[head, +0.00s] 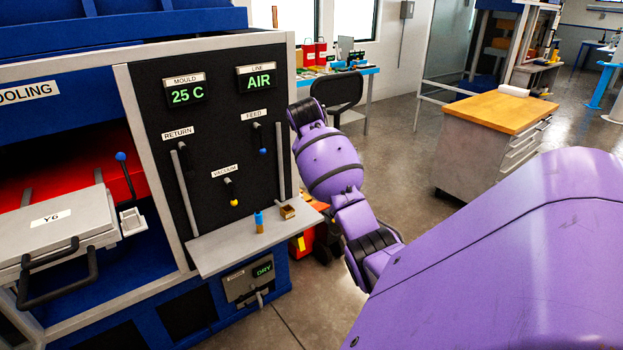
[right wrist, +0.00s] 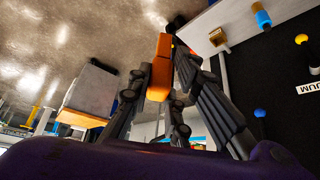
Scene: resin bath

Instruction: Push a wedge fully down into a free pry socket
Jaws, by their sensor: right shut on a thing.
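My right gripper (right wrist: 160,52) is shut on an orange wedge (right wrist: 159,80), which shows between its dark fingers in the right wrist view. In the head view my purple right arm hides this gripper, and I cannot make out the wedge there. My left gripper is not in view.
A shelf (head: 225,245) juts out under the black control panel (head: 215,130). A blue-and-tan cylinder (head: 259,222) and a small brown box (head: 288,212) stand on it. A lever with a blue knob (head: 121,157) rises behind the mould. A wood-topped cabinet (head: 500,110) stands to the right.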

